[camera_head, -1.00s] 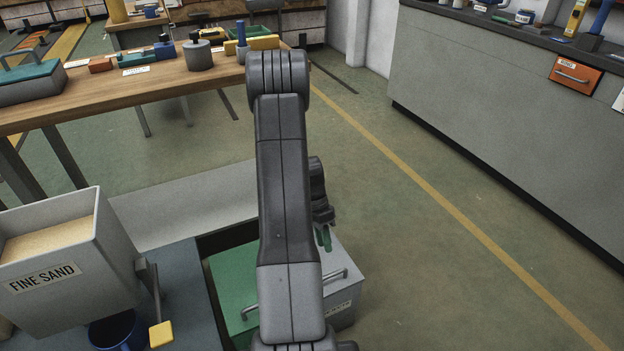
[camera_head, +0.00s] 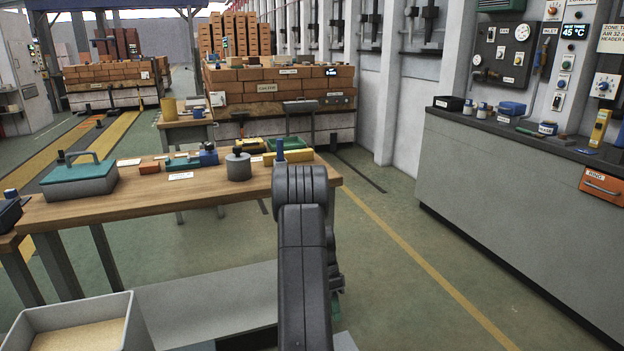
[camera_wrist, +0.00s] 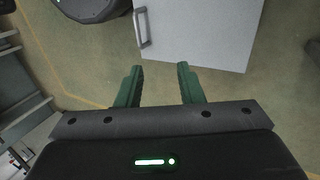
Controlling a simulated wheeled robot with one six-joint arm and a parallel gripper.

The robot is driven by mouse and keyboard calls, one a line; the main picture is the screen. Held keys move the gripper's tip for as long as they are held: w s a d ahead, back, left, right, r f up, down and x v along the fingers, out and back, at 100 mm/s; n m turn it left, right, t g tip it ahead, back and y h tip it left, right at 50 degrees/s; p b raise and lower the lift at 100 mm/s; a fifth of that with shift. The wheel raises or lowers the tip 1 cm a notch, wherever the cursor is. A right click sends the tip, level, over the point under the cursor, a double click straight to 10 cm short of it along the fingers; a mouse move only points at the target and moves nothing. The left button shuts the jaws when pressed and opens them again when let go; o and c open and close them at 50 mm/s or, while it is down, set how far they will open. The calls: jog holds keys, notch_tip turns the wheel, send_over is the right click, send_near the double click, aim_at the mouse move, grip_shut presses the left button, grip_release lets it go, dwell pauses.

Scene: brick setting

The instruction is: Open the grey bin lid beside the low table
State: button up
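The grey bin lid (camera_wrist: 205,30) shows in the wrist view as a flat grey panel at the top, with a bar handle (camera_wrist: 143,27) along its left edge. It looks closed, though its far part is cut off by the frame. My gripper (camera_wrist: 160,86) has two green fingers spread apart with nothing between them. The lid and handle lie beyond the fingertips, and no contact shows. The low table cannot be made out clearly.
A wooden workbench (camera_head: 135,204) with a green-lidded box (camera_head: 80,179) and small items stands left. An open sand container (camera_head: 75,322) is at lower left. A grey counter (camera_head: 520,180) runs along the right. Green floor (camera_head: 400,290) with a yellow line is clear between.

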jog(key=w+a+r+p, duration=0.1)
jog(key=w+a, duration=0.1)
jog(key=w, duration=0.3)
jog(key=shift+w+r, duration=0.3)
